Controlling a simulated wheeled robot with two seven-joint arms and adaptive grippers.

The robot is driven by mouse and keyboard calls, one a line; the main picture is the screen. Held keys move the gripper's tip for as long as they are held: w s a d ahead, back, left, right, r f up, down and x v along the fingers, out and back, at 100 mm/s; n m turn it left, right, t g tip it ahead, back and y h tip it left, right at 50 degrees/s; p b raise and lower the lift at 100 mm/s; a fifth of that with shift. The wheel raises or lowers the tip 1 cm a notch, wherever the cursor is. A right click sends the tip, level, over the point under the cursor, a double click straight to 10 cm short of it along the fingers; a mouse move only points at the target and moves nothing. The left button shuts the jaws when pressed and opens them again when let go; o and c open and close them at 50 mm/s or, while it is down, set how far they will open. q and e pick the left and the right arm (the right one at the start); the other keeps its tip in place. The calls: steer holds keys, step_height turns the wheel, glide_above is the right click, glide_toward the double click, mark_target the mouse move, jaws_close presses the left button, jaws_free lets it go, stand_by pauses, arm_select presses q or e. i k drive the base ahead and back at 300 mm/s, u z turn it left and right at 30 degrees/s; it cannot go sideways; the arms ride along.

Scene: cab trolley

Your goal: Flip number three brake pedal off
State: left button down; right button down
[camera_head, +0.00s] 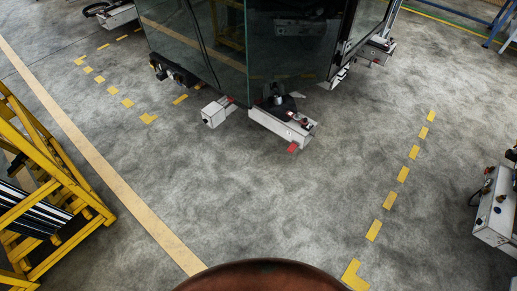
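The glass-walled cab (247,45) stands on its trolley at the top middle. A white trolley beam (272,127) sticks out below the cab's near corner, with a dark wheel mount (279,102) on it. A small red pedal (292,148) shows at the beam's near right end. A second white block (214,112) lies to its left, with a small red part (231,99) beside it. I cannot read any number on the pedals, so I cannot tell which is number three, nor whether a pedal is up or down. Neither of my grippers is in view.
A yellow metal frame (45,190) stands at the left. A white control box (497,208) is at the right edge. Yellow dashes (403,174) and a tan line (110,170) mark the floor. The grey floor (255,205) before the cab is clear.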

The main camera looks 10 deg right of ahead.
mark_target(293, 146)
steer(key=u, duration=0.35)
steer(key=i, duration=1.1)
steer(key=z, duration=0.3)
